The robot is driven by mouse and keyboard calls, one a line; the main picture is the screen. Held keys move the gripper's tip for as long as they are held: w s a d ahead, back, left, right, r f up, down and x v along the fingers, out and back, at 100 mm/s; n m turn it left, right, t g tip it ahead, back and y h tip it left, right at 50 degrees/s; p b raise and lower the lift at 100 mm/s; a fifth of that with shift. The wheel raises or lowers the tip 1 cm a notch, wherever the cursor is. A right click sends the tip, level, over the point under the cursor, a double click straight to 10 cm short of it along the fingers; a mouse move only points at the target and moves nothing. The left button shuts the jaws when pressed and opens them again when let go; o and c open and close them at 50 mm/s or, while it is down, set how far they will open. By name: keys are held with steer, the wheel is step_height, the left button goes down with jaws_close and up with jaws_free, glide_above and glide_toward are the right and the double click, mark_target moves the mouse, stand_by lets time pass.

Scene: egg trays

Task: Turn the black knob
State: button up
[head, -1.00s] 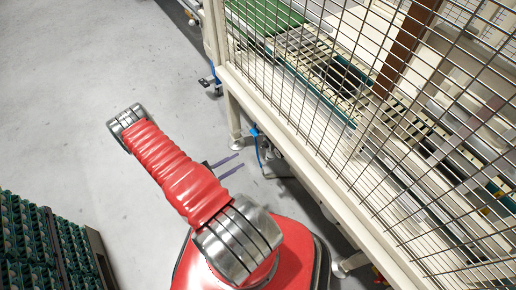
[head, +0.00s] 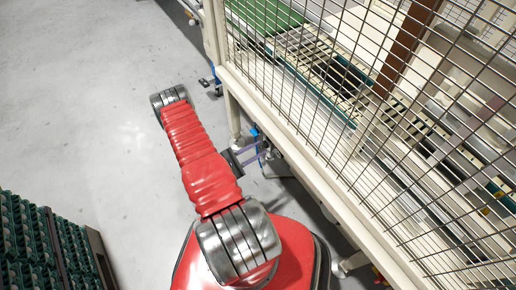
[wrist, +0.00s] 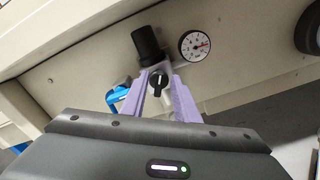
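In the wrist view a small black knob (wrist: 158,79) with a white line sits below a taller black cylindrical cap (wrist: 148,43) on the cream machine panel. My gripper (wrist: 159,74) has two purple fingers, spread apart, with the small knob showing between them. I cannot tell how far the fingertips are from the knob, but no grip on it shows. In the head view my gripper (head: 262,149) points right, towards the fittings under the machine's frame; the knob cannot be made out there.
A round white gauge (wrist: 195,44) is right of the cap, and a blue fitting (wrist: 118,94) is left of the knob. The machine's wire-mesh guard (head: 330,90) rises at the right. Egg trays (head: 40,245) stand at lower left. The grey floor between is clear.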

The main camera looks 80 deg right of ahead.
steer(key=shift+s+d, duration=0.15)
steer(key=shift+d, duration=0.1)
steer(key=shift+c, duration=0.3)
jaws_close()
steer(key=shift+d, duration=0.25)
steer(key=shift+a, duration=0.25)
